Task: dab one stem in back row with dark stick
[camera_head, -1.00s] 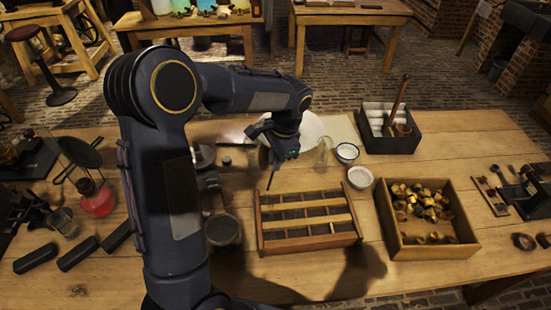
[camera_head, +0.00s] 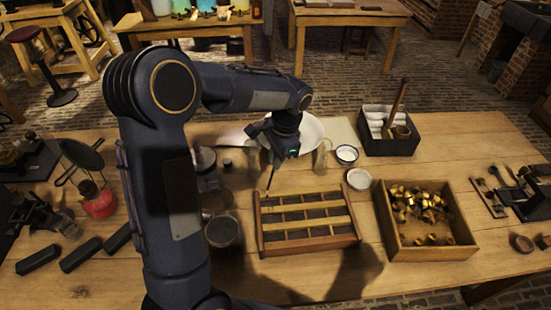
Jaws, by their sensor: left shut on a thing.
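My left gripper (camera_head: 277,160) is shut on a thin dark stick (camera_head: 270,180). The stick points down, with its lower end near the back left corner of the slatted wooden rack (camera_head: 309,244). I cannot tell whether its tip touches anything. The rack has a wooden frame and yellowish bars across dark compartments. Its back row (camera_head: 312,197) lies just right of the stick's tip. Single stems in the rack are too small to make out. My right gripper is not in view.
A wooden box of brass pieces (camera_head: 386,224) stands right of the rack. Behind the rack are a white plate (camera_head: 312,130), a clear glass (camera_head: 322,155), a white bowl (camera_head: 347,154) and a small dish (camera_head: 359,179). A dark tray (camera_head: 390,146) stands back right.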

